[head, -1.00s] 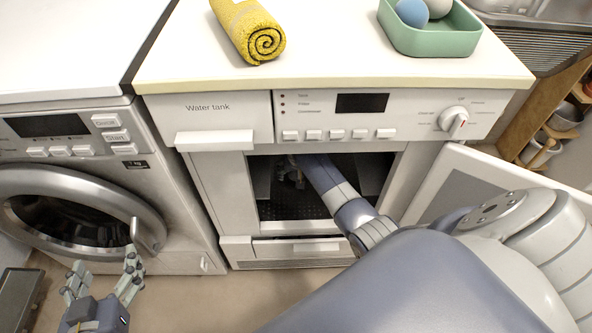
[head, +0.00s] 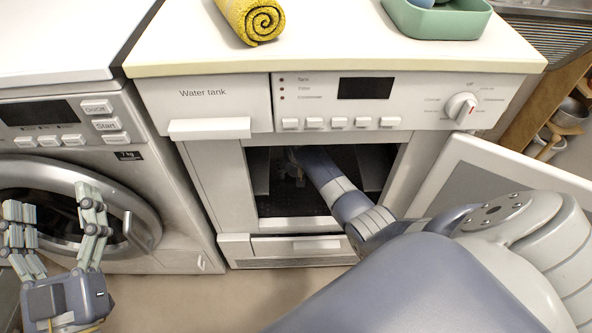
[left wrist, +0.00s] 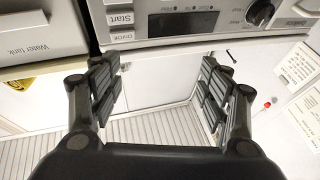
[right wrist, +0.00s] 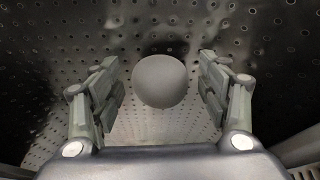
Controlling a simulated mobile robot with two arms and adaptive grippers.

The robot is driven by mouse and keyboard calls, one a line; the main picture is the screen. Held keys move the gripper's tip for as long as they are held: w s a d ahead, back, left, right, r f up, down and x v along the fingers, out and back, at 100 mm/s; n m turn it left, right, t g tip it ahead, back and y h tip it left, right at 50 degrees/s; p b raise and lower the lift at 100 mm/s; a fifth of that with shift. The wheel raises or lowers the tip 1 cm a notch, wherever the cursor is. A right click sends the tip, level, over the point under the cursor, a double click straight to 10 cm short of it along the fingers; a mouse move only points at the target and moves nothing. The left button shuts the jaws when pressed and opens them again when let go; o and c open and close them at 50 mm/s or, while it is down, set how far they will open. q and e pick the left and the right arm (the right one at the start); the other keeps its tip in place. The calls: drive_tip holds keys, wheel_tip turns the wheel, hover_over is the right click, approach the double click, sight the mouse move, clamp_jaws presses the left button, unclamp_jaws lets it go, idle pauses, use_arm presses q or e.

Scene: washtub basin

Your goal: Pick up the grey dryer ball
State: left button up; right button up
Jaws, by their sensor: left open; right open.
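The grey dryer ball (right wrist: 160,82) shows in the right wrist view, inside a dark perforated drum. My right gripper (right wrist: 158,72) is open, with one finger on each side of the ball and a visible gap on both sides. Whether the ball is fully between the fingers or a little beyond them, I cannot tell. In the head view my right arm reaches into the dryer's opening (head: 370,165), and its gripper is mostly lost in shadow there. My left gripper (head: 55,205) is open and empty in front of the washing machine (head: 170,190).
The dryer door (head: 500,175) stands open at the right, beside my right arm. On the dryer top (head: 340,40) are a rolled yellow towel (head: 250,18) and a green tray (head: 460,22) with a blue ball (head: 420,3). Floor (head: 190,300) shows in front.

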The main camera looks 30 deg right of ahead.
drive_tip(key=c, duration=1.1)
